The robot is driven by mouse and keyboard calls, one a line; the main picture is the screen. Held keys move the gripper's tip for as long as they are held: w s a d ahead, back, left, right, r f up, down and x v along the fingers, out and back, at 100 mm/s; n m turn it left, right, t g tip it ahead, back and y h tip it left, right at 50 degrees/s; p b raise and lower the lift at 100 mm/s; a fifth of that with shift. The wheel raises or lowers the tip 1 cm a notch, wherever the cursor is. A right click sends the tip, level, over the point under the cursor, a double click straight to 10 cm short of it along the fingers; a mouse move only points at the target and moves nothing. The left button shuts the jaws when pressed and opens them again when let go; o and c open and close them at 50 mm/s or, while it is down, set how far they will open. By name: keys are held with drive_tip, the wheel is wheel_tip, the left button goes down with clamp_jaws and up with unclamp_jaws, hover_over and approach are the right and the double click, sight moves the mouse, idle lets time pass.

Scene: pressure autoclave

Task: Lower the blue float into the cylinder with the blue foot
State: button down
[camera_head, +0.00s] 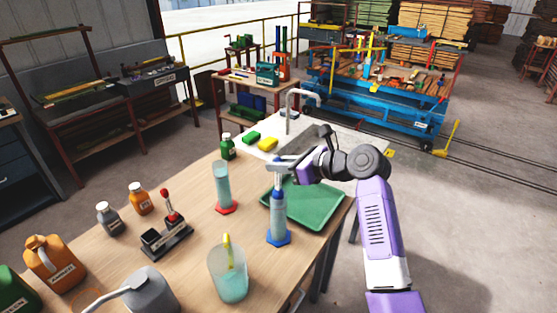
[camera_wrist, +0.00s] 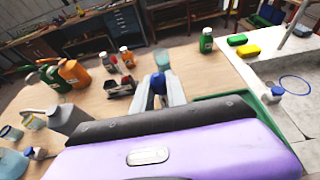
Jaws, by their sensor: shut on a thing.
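The cylinder with the blue foot (camera_head: 278,222) stands upright on the wooden table in the head view, left of the green tray. My gripper (camera_head: 279,165) is above it, shut on the upper part of the blue float (camera_head: 277,194). The float hangs about upright, its blue body at the cylinder's mouth; I cannot tell how far inside it is. In the wrist view my fingers (camera_wrist: 158,92) close around the blue float (camera_wrist: 158,82), and the cylinder below is hidden.
A cylinder with a red foot (camera_head: 223,190) stands to the left. A beaker with a yellow float (camera_head: 229,272) is in front. A green tray (camera_head: 325,212) lies at the right. A rack with a red knob (camera_head: 167,238) and several bottles stand further left.

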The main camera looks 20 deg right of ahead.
sight(280, 181)
drive_tip(key=shift+f+b, duration=0.55)
drive_tip(key=shift+f, duration=2.25)
drive_tip(key=c, duration=1.3)
unclamp_jaws()
drive_tip(key=shift+o, duration=0.2)
drive_tip(key=shift+d, duration=0.1)
drive_tip(key=b+v, duration=0.1)
drive_tip(key=v, duration=0.6)
drive_tip(key=shift+s, duration=0.3)
drive_tip(key=shift+d, duration=0.1)
